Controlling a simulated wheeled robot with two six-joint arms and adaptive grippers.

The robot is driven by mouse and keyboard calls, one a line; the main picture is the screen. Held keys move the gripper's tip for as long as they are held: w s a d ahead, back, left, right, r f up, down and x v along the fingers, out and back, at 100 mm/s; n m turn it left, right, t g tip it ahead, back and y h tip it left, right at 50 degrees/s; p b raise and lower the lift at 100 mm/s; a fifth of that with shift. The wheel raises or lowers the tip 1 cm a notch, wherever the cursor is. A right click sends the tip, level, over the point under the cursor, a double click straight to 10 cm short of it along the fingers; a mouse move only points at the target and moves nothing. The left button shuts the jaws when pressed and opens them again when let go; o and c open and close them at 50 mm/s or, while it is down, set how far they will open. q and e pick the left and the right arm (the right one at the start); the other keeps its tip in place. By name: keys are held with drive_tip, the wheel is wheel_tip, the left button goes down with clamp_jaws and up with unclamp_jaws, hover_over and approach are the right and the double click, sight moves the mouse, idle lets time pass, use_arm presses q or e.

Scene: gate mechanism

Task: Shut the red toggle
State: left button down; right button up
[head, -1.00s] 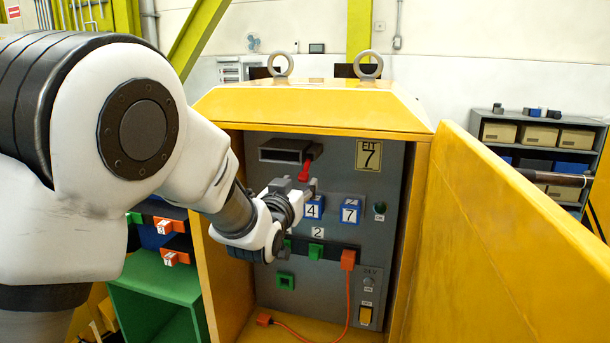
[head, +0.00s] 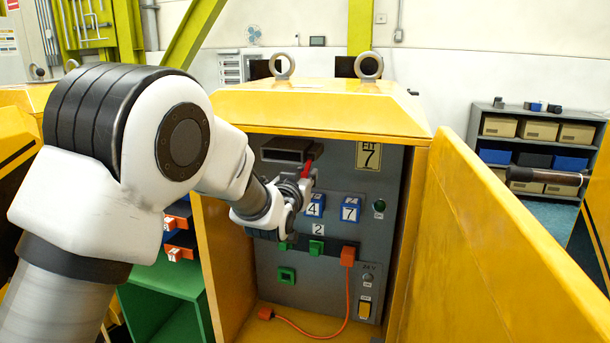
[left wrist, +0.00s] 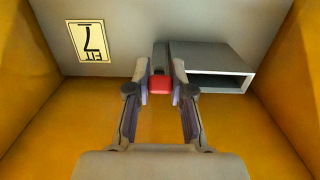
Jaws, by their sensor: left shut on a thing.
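The red toggle (head: 306,169) sits on the grey panel inside the yellow cabinet, at the lower right of a dark slot box (head: 287,151). In the head view it is a short red lever slanting down to my left gripper (head: 308,183). In the left wrist view the red toggle (left wrist: 160,85) shows as a red block between the two fingertips of my left gripper (left wrist: 160,82). The gripper is shut on it, with a finger on each side.
Blue blocks numbered 4 (head: 314,206) and 7 (head: 350,209) are just right of and below my left gripper. An orange plug (head: 348,256) with a cable is lower. The open yellow door (head: 510,240) stands on the right. The cabinet's side walls are close around.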

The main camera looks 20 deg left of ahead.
use_arm(q)
drive_tip(key=r+g+p, duration=0.1)
drive_tip(key=p, duration=0.2)
drive_tip(key=r+g+p, duration=0.1)
drive_tip(key=g+p, duration=0.1)
drive_tip(key=p, duration=0.2)
drive_tip(key=shift+s+r, duration=0.3)
drive_tip(key=shift+g, duration=0.3)
drive_tip(key=shift+f, duration=0.3)
drive_tip(key=c, duration=1)
unclamp_jaws()
drive_tip(key=shift+s, duration=0.1)
